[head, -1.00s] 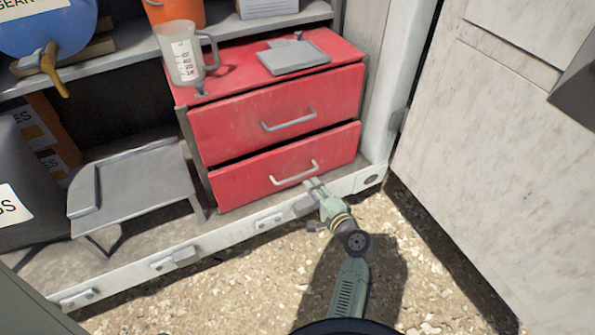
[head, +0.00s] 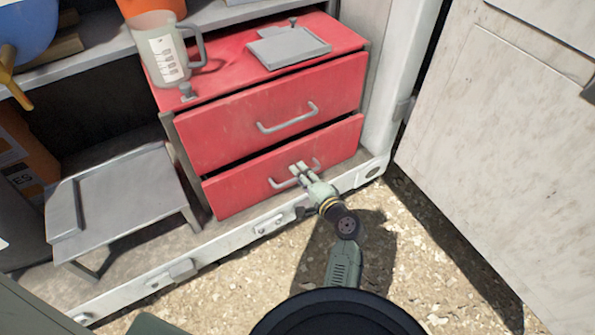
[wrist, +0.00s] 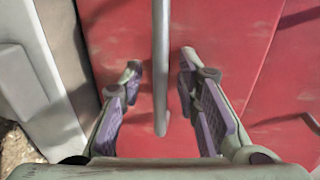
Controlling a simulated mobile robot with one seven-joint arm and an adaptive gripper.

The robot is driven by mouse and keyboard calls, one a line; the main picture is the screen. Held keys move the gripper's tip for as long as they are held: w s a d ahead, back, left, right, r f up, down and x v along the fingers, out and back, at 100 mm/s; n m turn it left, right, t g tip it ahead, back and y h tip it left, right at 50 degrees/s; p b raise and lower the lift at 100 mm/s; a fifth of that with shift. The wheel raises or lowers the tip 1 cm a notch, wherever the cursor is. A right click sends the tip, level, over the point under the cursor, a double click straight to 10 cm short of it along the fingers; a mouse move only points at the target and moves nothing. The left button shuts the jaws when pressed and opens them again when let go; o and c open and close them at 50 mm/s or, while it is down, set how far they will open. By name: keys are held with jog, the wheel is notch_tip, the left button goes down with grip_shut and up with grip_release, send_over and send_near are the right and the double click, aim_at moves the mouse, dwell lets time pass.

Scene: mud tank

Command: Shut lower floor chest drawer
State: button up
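The red chest (head: 210,70) stands on the floor of the tank shelf unit. Its lower drawer (head: 238,187) stands out a little, with a dark gap along its top edge. The upper drawer (head: 230,125) also shows a narrow dark gap above it. My gripper (head: 299,170) is at the lower drawer's handle (head: 281,184). In the wrist view, my gripper (wrist: 160,75) is open, with one finger on each side of the grey handle bar (wrist: 161,60). The fingers appear apart from the bar. The red drawer front lies just beyond the fingertips.
A measuring jug (head: 163,50) and a grey tray (head: 290,46) sit on the chest. A grey step stool (head: 130,190) stands at its left. A pale door panel (head: 480,120) is at the right. Gravel ground in front is clear.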

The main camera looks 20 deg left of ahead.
grip_shut()
dwell(0.4)
dwell(0.5)
